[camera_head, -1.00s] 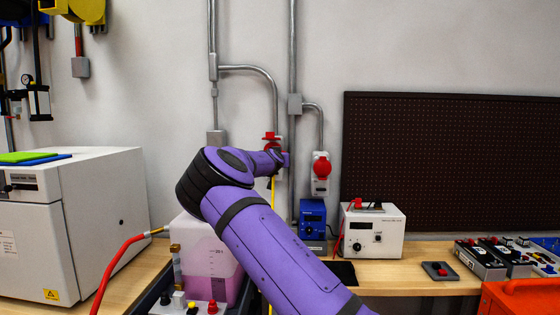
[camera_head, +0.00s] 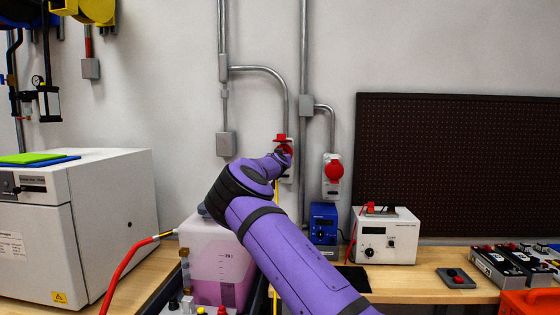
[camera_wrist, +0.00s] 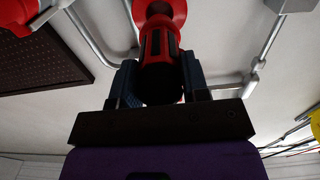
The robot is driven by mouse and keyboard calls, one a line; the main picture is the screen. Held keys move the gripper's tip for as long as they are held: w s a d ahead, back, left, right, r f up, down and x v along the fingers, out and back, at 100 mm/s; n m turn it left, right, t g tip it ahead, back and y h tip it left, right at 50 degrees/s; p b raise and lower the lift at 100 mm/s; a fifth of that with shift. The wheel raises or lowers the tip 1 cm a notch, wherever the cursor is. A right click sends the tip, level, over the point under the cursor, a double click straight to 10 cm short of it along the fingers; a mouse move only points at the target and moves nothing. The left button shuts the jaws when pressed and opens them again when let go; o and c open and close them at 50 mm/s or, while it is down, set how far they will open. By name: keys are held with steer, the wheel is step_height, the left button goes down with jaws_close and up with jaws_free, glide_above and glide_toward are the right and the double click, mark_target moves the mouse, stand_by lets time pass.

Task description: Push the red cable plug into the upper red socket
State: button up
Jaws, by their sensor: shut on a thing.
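My gripper (camera_wrist: 159,66) is shut on the red cable plug (camera_wrist: 146,45), a red and black body between the two fingers in the wrist view. The plug's front end points at a wider red round part at the top of that view; I cannot tell whether they are joined. In the head view the upper red socket (camera_head: 280,137), with a raised red flap, is on the wall plate at the left conduit. My wrist is right in front of it and covers its lower part. The plug and fingers are mostly hidden there.
A second red socket (camera_head: 333,168) sits lower to the right, at the other conduit. Below are a blue device (camera_head: 323,222), a white power unit (camera_head: 386,237) and a pink-liquid tank (camera_head: 213,262) beneath my arm. A large white cabinet (camera_head: 100,215) stands left.

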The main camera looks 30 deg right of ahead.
steer(key=shift+x, duration=1.35)
steer(key=shift+w+d, duration=0.4)
steer(key=shift+w, duration=0.05)
steer(key=shift+w+d, duration=0.25)
steer(key=shift+w, duration=0.25)
steer(key=shift+x, duration=0.75)
stand_by(1.0)
steer(key=o, duration=1.8)
steer(key=shift+s, duration=0.1)
steer(key=shift+c, duration=0.2)
steer(key=shift+a+r, duration=0.1)
